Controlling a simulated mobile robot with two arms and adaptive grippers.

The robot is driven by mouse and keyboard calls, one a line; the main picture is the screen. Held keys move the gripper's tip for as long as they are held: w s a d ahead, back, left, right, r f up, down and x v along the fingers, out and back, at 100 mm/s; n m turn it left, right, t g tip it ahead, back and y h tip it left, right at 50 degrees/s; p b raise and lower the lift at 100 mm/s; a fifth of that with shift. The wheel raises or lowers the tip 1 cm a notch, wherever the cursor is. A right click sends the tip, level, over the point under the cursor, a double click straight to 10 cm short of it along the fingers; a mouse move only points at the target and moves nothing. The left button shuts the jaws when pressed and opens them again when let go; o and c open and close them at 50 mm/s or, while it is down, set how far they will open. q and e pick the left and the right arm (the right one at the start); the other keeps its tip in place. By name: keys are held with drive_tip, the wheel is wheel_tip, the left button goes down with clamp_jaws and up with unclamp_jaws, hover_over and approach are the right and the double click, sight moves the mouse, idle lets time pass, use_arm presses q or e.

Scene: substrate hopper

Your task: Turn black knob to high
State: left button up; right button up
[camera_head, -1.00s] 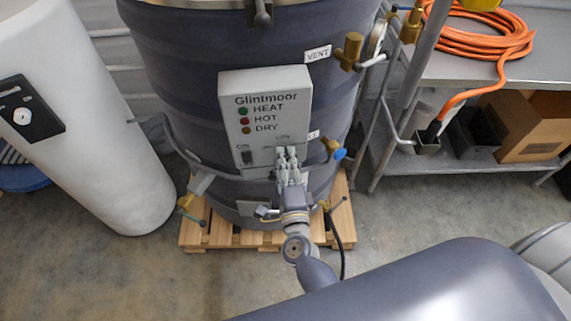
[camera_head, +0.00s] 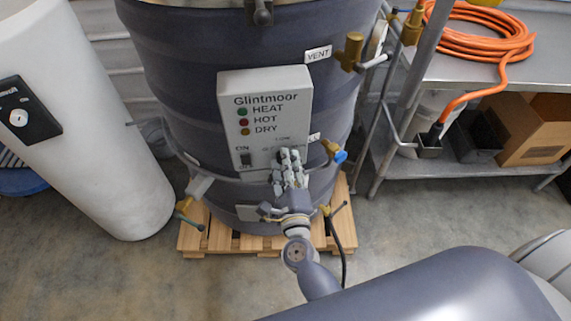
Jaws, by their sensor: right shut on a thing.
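The grey control panel (camera_head: 265,110) on the dark drum (camera_head: 190,75) reads "Glintmoor", with HEAT, HOT and DRY lights and an ON switch (camera_head: 245,159) at its lower left. My right gripper (camera_head: 287,160) is at the panel's lower right corner, with its fingers closed against the panel face. The black knob is hidden behind the fingers, so I cannot see its pointer or setting. Part of the lettering around it shows above the fingers. My left gripper is not in view.
A wooden pallet (camera_head: 222,240) lies under the drum. Brass valves (camera_head: 350,50) and pipes stick out at the drum's right. A white tank (camera_head: 80,130) stands at the left. A metal shelf (camera_head: 470,68) with an orange hose (camera_head: 485,42) is at the right.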

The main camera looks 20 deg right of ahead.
drive_tip(key=o, duration=1.1)
drive_tip(key=shift+c, duration=0.2)
drive_tip(key=s+a, duration=0.2)
drive_tip(key=s, duration=0.9)
drive_tip(key=shift+s, duration=0.4)
drive_tip(key=shift+f, duration=0.1)
